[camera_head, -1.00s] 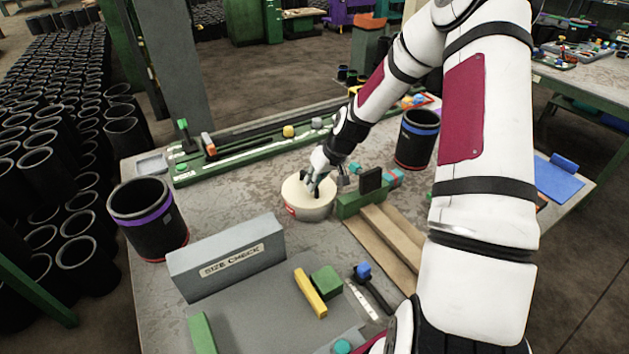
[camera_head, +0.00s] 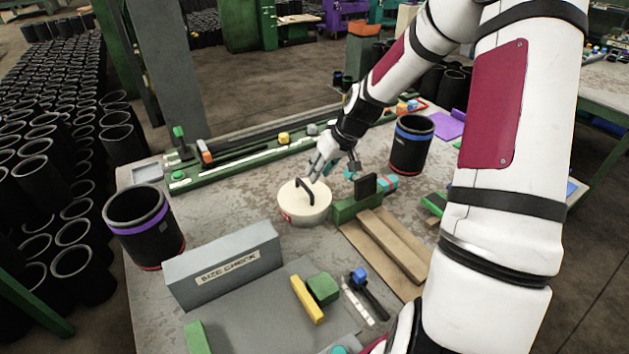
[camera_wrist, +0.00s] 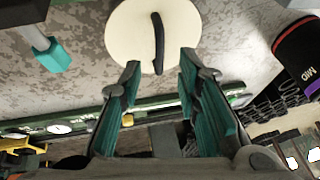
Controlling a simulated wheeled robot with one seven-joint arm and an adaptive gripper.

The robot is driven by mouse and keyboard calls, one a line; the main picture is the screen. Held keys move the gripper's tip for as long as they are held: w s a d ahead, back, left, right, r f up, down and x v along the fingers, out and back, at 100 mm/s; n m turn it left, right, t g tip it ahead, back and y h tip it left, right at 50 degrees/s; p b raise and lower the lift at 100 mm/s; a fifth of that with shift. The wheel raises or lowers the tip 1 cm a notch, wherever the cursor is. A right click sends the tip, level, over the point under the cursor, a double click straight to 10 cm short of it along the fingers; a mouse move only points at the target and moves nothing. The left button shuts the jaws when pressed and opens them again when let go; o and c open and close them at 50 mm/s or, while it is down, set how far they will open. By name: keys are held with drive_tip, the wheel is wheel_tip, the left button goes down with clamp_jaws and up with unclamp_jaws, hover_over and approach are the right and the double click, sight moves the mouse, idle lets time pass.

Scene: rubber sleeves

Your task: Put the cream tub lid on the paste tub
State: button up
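The cream tub lid (camera_head: 293,205), round with a black strap handle, sits on top of the paste tub (camera_head: 309,222). The tub is a short cream cylinder with a red mark on its side. From the head view the lid looks level on the tub; exact seating is hard to tell. My gripper (camera_head: 325,172) is just behind and right of the handle, apart from it. In the wrist view the lid (camera_wrist: 185,30) is at the top, and my gripper (camera_wrist: 158,85) has its teal fingers spread, with nothing between them.
A grey "SIZE CHECK" block (camera_head: 225,265) stands in front. A purple-banded sleeve (camera_head: 145,228) is at left, a blue-banded sleeve (camera_head: 411,145) at back right. A green block with a black plate (camera_head: 365,186) stands close right of the tub. A green rail (camera_head: 240,160) runs behind.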

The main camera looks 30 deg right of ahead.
drive_tip(key=s+a+r+n+g+h, duration=0.1)
drive_tip(key=s+a+r, duration=0.2)
drive_tip(key=r, duration=0.3)
drive_tip(key=s+a+r+h, duration=0.1)
drive_tip(key=s+a+r, duration=0.2)
drive_tip(key=r, duration=0.2)
drive_tip(key=s+a+r, duration=0.4)
drive_tip(key=s, duration=0.3)
drive_tip(key=s+a+r+t, duration=0.1)
drive_tip(key=s+a+r, duration=0.2)
drive_tip(key=s+r, duration=0.2)
drive_tip(key=s+a+r, duration=0.4)
drive_tip(key=s, duration=0.6)
drive_tip(key=shift+a+r+m+t, duration=0.25)
drive_tip(key=shift+a+m+t, duration=0.05)
drive_tip(key=shift+t, duration=0.1)
